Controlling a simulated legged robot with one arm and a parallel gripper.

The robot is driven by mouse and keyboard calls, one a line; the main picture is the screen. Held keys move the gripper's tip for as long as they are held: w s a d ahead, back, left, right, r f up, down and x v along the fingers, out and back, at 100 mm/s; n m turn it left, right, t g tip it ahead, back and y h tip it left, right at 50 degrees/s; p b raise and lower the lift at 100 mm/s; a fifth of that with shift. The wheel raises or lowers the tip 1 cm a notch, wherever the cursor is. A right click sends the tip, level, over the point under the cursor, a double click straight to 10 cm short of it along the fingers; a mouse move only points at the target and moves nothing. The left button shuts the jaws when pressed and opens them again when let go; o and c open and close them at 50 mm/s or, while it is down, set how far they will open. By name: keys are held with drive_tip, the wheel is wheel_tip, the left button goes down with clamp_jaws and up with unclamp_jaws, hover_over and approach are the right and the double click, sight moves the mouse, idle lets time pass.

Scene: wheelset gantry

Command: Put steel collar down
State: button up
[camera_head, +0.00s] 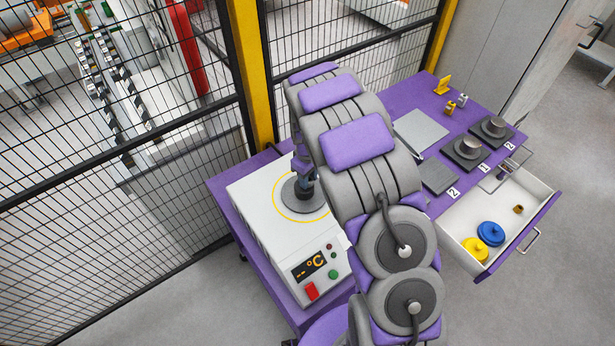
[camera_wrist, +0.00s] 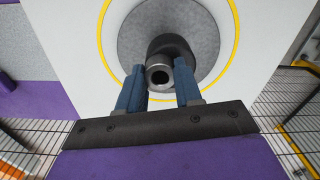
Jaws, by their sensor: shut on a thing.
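My gripper (camera_wrist: 159,92) has its two blue fingers closed on the steel collar (camera_wrist: 160,73), a small ring whose open bore faces the wrist camera. Behind the collar a dark round body (camera_wrist: 172,46) stands over the grey disc (camera_wrist: 137,28) inside a yellow ring. In the head view my gripper (camera_head: 304,166) is above the grey disc (camera_head: 290,196) on top of the white heater box (camera_head: 250,205). My arm hides part of the box, and the collar is not clear there. I cannot tell whether the collar touches what is below it.
The heater box has a °C display (camera_head: 309,264), red switch and green button. On the right, a purple bench (camera_head: 402,98) carries a grey plate (camera_head: 421,131), dark pads with steel cups, and an open drawer (camera_head: 452,224) holding yellow and blue parts. Mesh fencing (camera_head: 190,130) stands behind.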

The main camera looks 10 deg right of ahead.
drive_tip(key=shift+a+f, duration=0.1)
drive_tip(key=shift+a, duration=0.35)
drive_tip(key=o, duration=0.7)
drive_tip(key=shift+a, duration=0.4)
drive_tip(key=shift+o, duration=1.4)
drive_tip(key=shift+a, duration=0.45)
drive_tip(key=shift+o, duration=0.3)
drive_tip(key=shift+d, duration=0.75)
drive_tip(key=shift+d+r, duration=0.25)
drive_tip(key=shift+d, duration=0.1)
wheel_tip(320, 180, up, 12)
drive_tip(key=s+r+m, duration=0.2)
drive_tip(key=s+r, duration=0.4)
drive_tip(key=s, duration=0.3)
drive_tip(key=s+r+m+g, duration=0.1)
drive_tip(key=s+r+m, duration=0.1)
drive_tip(key=s, duration=1.3)
drive_tip(key=s+r+m, duration=0.3)
drive_tip(key=s+r, duration=0.1)
drive_tip(key=s, duration=1.1)
drive_tip(key=shift+a+g+p, duration=0.4)
